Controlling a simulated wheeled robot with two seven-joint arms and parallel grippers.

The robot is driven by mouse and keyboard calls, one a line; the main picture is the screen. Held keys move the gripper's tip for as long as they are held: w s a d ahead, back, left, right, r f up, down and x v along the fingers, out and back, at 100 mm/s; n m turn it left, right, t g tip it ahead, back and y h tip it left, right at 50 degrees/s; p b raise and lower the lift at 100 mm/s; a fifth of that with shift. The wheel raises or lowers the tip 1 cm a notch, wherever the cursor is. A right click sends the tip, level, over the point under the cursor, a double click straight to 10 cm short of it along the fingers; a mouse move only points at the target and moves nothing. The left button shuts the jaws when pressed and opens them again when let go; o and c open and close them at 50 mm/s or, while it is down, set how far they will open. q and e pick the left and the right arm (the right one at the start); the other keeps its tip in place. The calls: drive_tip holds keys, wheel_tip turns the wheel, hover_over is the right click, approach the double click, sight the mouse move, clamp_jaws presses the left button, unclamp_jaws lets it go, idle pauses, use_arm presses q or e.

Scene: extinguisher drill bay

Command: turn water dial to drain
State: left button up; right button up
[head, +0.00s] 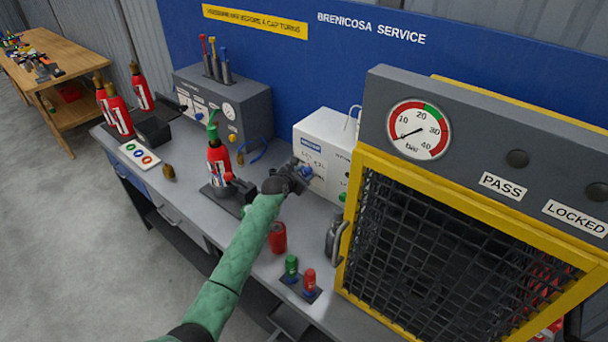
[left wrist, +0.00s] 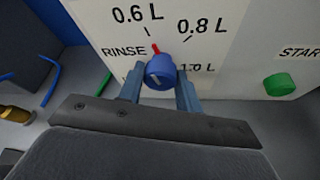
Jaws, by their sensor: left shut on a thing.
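The water dial is a blue knob (left wrist: 160,72) on the front of a white box (left wrist: 235,50); it also shows in the head view (head: 306,171). My left gripper (left wrist: 160,88) is shut on the knob, with one finger on each side. A red mark at the knob's upper edge points up, just below the 0.6 L label. The labels RINSE, 0.8 L and 1.0 L also show around the knob. A label at lower left is mostly hidden by a finger, so I cannot read it. In the head view my left gripper (head: 290,178) reaches the white box (head: 322,140).
A green START button (left wrist: 280,84) is right of the dial. A red extinguisher (head: 218,165) stands left of my gripper. A red cylinder (head: 277,237) and a metal canister (head: 333,238) stand near my forearm. The yellow-framed cage (head: 350,240) is at right.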

use_arm(q)
drive_tip(key=o, duration=0.9)
drive_tip(key=shift+o, duration=0.2)
drive_tip(key=shift+s+a+b, duration=0.25)
drive_tip(key=shift+s+b, duration=0.1)
drive_tip(key=shift+s, duration=0.1)
drive_tip(key=b+v, duration=0.3)
drive_tip(key=v, duration=0.4)
drive_tip(key=shift+w+r, duration=0.1)
drive_tip(key=shift+w, duration=0.05)
